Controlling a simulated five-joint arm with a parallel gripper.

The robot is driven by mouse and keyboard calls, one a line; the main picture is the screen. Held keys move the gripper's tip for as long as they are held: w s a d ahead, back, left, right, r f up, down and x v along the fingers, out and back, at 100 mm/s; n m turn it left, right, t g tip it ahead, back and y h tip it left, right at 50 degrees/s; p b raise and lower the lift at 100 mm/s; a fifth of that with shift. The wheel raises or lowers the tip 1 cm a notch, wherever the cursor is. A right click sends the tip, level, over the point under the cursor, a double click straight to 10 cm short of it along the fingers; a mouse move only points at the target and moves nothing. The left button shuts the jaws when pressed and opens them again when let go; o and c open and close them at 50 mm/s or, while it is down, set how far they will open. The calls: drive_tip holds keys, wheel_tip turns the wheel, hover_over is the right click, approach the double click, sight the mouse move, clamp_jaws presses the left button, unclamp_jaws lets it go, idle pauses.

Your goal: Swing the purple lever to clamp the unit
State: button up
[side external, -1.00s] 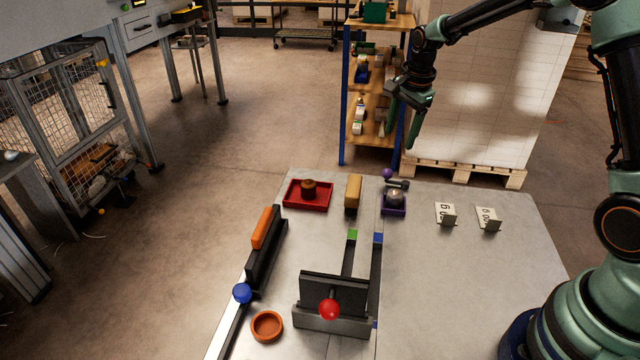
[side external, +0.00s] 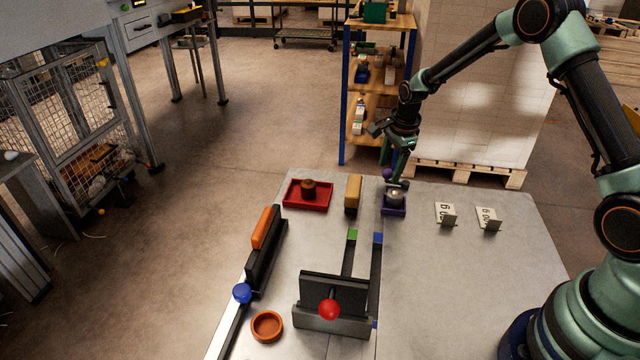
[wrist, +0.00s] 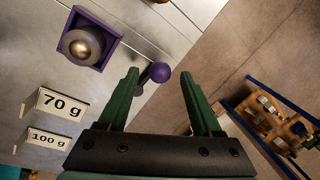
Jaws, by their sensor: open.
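The purple lever (wrist: 159,73) has a purple ball knob on a dark grey arm. In the wrist view it shows between my gripper's fingertips, with the knob nearer the middle. My gripper (wrist: 160,78) is open, its two green fingers apart on either side of the lever. In the side view my gripper (side external: 398,181) is low over the lever, at the table's far edge. The unit (wrist: 83,46) is a rounded metal piece sitting in a purple square tray (side external: 394,211), next to the lever. My fingers partly hide the lever in the side view; contact cannot be told.
Cards marked 70 g (wrist: 57,105) and 100 g (wrist: 46,140) stand near the purple tray. A yellow block (side external: 353,191) and a red tray (side external: 293,202) lie to its left in the side view. Shelving stands beyond.

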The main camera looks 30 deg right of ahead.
drive_tip(key=shift+f, duration=0.5)
clamp_jaws()
drive_tip(key=shift+s+a+n, duration=0.25)
drive_tip(key=shift+s+n, duration=0.1)
drive_tip(key=shift+n, duration=0.75)
drive_tip(key=shift+s+a+n, duration=0.2)
drive_tip(key=shift+s+n, duration=0.15)
drive_tip(key=shift+n, duration=0.75)
unclamp_jaws()
